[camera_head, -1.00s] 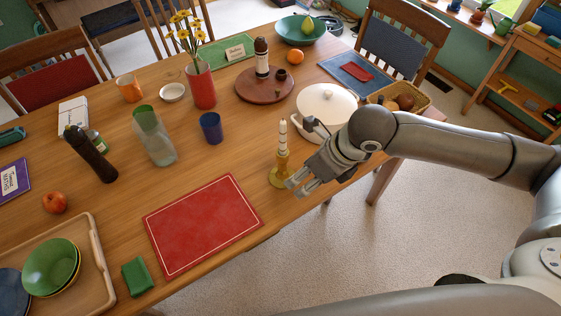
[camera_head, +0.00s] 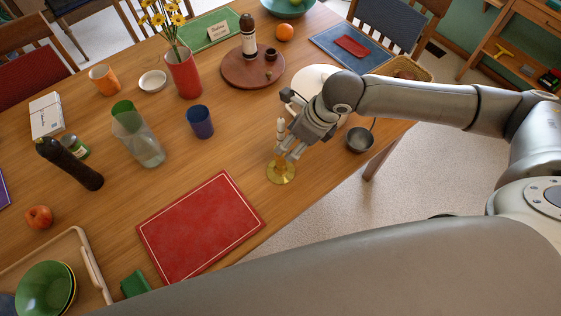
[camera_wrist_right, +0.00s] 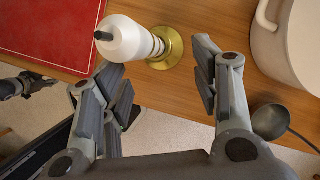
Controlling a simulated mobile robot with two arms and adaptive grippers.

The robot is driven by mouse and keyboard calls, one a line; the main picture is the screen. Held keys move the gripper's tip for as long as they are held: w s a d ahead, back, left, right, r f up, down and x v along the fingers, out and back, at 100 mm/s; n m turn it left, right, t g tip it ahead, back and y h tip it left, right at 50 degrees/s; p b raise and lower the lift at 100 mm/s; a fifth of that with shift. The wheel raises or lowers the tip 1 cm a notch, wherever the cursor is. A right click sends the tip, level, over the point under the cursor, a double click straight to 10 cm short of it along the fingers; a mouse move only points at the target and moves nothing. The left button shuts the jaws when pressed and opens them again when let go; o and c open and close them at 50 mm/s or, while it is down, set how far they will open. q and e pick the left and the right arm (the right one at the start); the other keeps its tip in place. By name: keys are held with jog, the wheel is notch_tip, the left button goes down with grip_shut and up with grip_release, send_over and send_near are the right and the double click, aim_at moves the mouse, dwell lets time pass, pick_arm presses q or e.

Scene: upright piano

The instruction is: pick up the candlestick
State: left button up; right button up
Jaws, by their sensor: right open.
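The candlestick (camera_head: 282,175) has a round brass base and holds a white candle. It stands upright on the wooden table near the front edge, right of the red placemat. My right gripper (camera_head: 290,151) is at the candlestick and partly hides its stem. In the right wrist view my right gripper (camera_wrist_right: 158,72) is open, with its fingers apart. The candlestick's brass base (camera_wrist_right: 174,48) lies between and just beyond the fingertips, and the candle (camera_wrist_right: 130,40) points left over the left finger. I cannot tell whether a finger touches it.
A white pot (camera_head: 312,80) stands close behind my right gripper, and a metal ladle bowl (camera_head: 360,139) is to its right. The red placemat (camera_head: 200,228) lies left of the candlestick. A blue cup (camera_head: 200,121) stands further back.

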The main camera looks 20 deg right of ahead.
aim_at(281, 161)
jog(key=x, duration=0.1)
jog(key=p+x, duration=0.1)
jog(key=x, duration=0.3)
jog(key=shift+s+a+r, duration=0.1)
jog(key=shift+a, duration=0.2)
jog(key=c, duration=0.9)
pick_arm(q)
jog(key=shift+w+d+r, duration=0.15)
jog(key=shift+w+r, duration=0.6)
jog(key=shift+w, duration=0.3)
pick_arm(e)
grip_shut()
